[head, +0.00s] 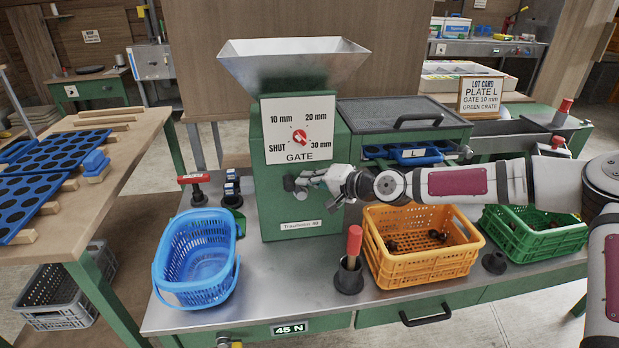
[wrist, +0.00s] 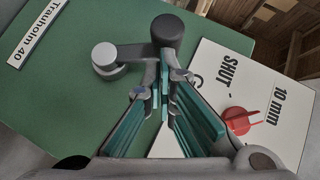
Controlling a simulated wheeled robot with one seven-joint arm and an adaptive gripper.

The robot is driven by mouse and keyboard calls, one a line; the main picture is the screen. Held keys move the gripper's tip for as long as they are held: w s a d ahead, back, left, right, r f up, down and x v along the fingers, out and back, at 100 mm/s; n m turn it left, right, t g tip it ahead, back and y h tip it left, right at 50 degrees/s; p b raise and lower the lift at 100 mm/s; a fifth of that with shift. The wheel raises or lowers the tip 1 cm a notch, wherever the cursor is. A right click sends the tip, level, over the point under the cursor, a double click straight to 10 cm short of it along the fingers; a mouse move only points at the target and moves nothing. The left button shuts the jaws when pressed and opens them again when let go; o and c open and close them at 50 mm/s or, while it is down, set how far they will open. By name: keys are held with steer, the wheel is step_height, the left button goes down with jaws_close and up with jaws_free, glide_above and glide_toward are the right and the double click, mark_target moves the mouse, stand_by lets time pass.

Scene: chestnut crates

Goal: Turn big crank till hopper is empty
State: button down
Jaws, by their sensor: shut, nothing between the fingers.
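The crank (head: 289,184) is on the front of the green machine (head: 255,200), below the gate dial. In the wrist view it has a light grey round end (wrist: 104,54), a short grey arm and a dark knob (wrist: 167,29). My gripper (head: 308,180) is at the crank; its teal-padded fingers (wrist: 163,88) are shut and empty just beside the knob. I cannot tell whether they touch it. The metal hopper (head: 295,70) sits on top; its bottom is hidden. The red gate knob (head: 299,137) is on the white dial plate; its exact setting is unclear.
A blue basket (head: 197,255) stands left on the steel bench. An orange crate (head: 425,265) holding a few brown chestnuts and a green crate (head: 540,240) stand right. A red-handled tool (head: 353,245) stands upright between machine and orange crate. A lot card (head: 480,95) reads gate 10 mm, green crate.

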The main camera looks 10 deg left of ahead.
mark_target(289, 184)
steer(key=p, duration=0.1)
steer(key=a+n+h+p, duration=0.1)
steer(key=a+h+p, duration=0.1)
steer(key=shift+s+a+r, duration=0.1)
steer(key=shift+s+r, duration=0.25)
steer(key=shift+s, duration=0.05)
steer(key=shift+s+a+f+n+h+p, duration=0.15)
steer(key=shift+a+f+n+h+p, duration=0.15)
steer(key=shift+a+n+h+p, duration=0.5)
steer(key=shift+s+a+f+n+h, duration=0.1)
steer(key=shift+a+f+n+h, duration=0.25)
steer(key=shift+h, duration=0.55)
steer(key=shift+a+f+b, duration=0.1)
steer(key=shift+f+b, duration=0.1)
steer(key=shift+b, duration=0.15)
steer(key=shift+s+a, duration=0.1)
steer(key=shift+a, duration=0.1)
